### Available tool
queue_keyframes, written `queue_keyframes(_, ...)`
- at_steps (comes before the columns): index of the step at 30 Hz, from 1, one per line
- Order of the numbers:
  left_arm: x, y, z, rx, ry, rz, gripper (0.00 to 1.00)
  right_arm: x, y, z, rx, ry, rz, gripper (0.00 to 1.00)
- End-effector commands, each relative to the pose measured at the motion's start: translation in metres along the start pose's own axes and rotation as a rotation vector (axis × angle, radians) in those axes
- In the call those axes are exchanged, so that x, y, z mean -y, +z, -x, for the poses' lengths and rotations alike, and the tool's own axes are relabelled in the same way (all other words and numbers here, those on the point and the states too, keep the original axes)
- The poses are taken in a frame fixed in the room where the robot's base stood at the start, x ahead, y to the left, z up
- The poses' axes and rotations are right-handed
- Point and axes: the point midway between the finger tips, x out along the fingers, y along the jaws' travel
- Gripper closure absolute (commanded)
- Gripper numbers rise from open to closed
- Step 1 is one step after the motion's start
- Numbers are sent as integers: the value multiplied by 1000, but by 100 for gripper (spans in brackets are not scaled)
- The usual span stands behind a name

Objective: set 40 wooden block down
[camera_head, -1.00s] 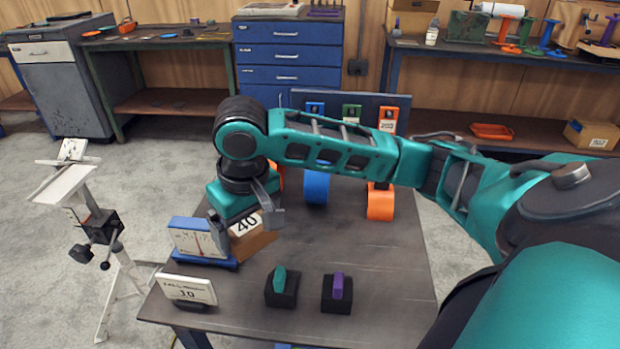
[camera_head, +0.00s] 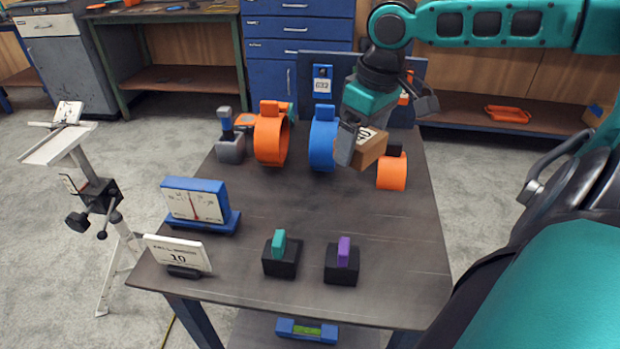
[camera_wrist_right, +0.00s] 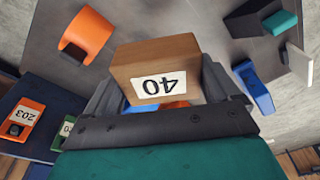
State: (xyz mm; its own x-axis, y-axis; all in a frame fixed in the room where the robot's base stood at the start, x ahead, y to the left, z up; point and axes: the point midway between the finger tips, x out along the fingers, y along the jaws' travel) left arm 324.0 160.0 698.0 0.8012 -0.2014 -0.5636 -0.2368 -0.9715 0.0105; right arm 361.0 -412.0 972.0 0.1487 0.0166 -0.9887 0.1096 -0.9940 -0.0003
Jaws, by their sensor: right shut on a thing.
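The wooden block (camera_head: 369,152) is a brown box with a white label marked 40. My right gripper (camera_head: 383,128) is shut on it and holds it above the back right of the table (camera_head: 300,215), tilted in the head view. In the right wrist view, the block (camera_wrist_right: 180,52) sits between the two fingers with its label facing the camera. The gripper covers part of the block, and I cannot tell how high it is above the table. My left gripper is not in view.
A blue ring (camera_head: 322,138) is left of the block, an orange ring (camera_head: 270,138) further left. A short orange pipe piece (camera_head: 392,172) is close on its right. A scale (camera_head: 196,203), a card (camera_head: 178,254) and two black holders (camera_head: 281,261) (camera_head: 342,268) stand nearer. The table's middle is clear.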

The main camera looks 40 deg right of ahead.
Motion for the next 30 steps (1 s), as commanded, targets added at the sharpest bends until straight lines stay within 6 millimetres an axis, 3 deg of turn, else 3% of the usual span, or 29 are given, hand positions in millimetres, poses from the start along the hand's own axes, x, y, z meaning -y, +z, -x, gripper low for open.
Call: queue_keyframes(30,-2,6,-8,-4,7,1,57,-4,-7,24,4,-16,121,45)
